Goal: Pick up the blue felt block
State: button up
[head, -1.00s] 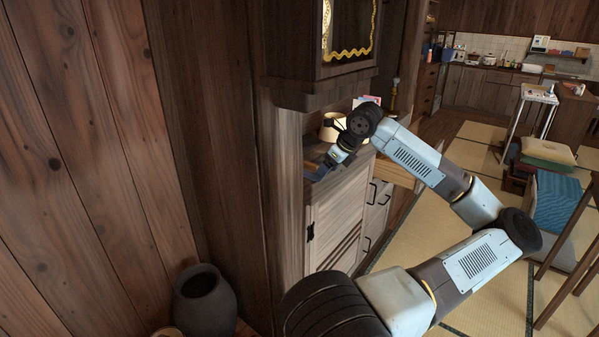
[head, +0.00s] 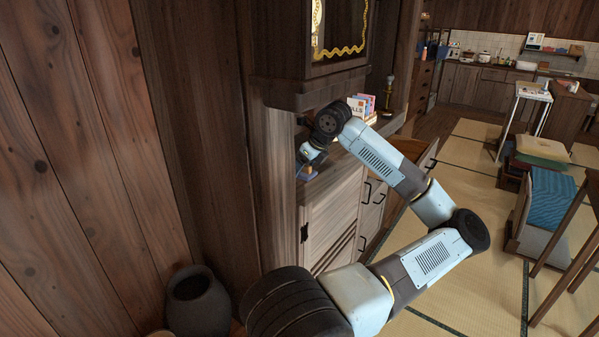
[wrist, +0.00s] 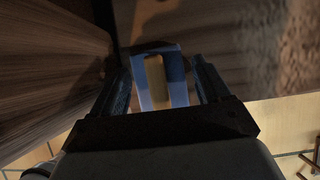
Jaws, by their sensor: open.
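The blue felt block (wrist: 178,92) shows in the wrist view, blue with a tan strip along its middle. It lies between the two fingers of my gripper (wrist: 160,84), with a gap visible on either side. My gripper is open and not closed on it. In the head view my gripper (head: 305,166) is low over the left end of the wooden cabinet top (head: 345,168), pointing down and to the left. A small blue patch shows at its tips there; the block's outline is mostly hidden.
A wooden post and plank wall (head: 70,150) stand close left of my gripper. An overhanging cabinet (head: 335,75) is above it. Small books (head: 360,105) and a candlestick (head: 388,92) stand farther back. A dark jar (head: 198,300) is at lower left.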

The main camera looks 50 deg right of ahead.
jog(key=shift+s, duration=0.1)
jog(key=c, duration=0.9)
jog(key=shift+r, duration=0.1)
